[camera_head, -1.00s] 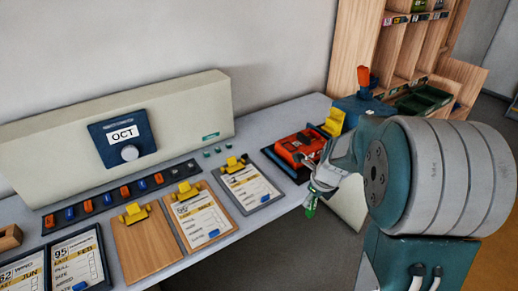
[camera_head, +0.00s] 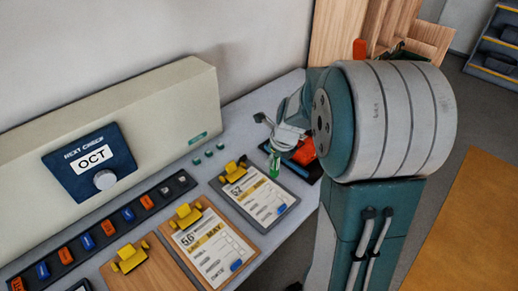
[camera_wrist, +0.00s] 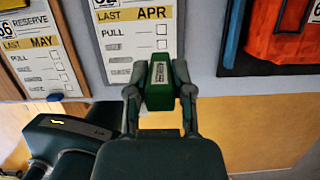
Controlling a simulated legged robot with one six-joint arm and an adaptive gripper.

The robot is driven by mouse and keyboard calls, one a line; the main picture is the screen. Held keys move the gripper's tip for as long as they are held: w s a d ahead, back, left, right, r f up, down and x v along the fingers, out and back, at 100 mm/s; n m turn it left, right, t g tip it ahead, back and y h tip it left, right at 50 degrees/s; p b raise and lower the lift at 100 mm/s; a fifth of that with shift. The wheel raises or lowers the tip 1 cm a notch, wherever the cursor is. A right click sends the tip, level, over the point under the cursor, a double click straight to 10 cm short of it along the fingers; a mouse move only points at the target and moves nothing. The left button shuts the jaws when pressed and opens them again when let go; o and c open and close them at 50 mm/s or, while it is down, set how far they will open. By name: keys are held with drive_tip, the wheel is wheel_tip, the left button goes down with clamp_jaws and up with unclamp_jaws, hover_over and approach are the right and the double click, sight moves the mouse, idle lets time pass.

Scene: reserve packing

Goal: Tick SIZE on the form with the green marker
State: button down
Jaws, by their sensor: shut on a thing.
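My gripper (camera_wrist: 160,85) is shut on the green marker (camera_wrist: 160,99). The marker also shows in the head view (camera_head: 275,166), upright and tip down, near the right end of the desk. It appears above the desk just beyond the grey clipboard's upper right corner; contact with anything cannot be told. The grey clipboard's form (camera_head: 255,201) shows LAST APR in the wrist view (camera_wrist: 137,42), with PULL and other rows beside check boxes. Those rows are blurred, and the gripper hides part of the lower form. A form marked LAST MAY (camera_head: 213,246) lies on a wooden clipboard to its left.
An orange-red object (camera_head: 304,153) on a dark mat is right of the marker. A beige box with an OCT dial (camera_head: 95,157) stands behind the clipboards. A row of coloured blocks (camera_head: 108,227) and an empty wooden clipboard (camera_head: 152,274) are left. The floor is open at right.

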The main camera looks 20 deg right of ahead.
sight(273, 175)
drive_tip(key=shift+w+f, duration=0.1)
drive_tip(key=shift+d+f, duration=0.2)
drive_tip(key=shift+f, duration=0.4)
drive_tip(key=shift+a+f, duration=0.15)
drive_tip(key=shift+f, duration=0.9)
drive_tip(key=shift+a+f, duration=0.1)
drive_tip(key=shift+f, duration=0.95)
drive_tip(key=shift+d+f, duration=0.1)
drive_tip(key=shift+f, duration=0.05)
drive_tip(key=shift+f, duration=0.5)
idle(0.4)
drive_tip(key=shift+r, duration=3.5)
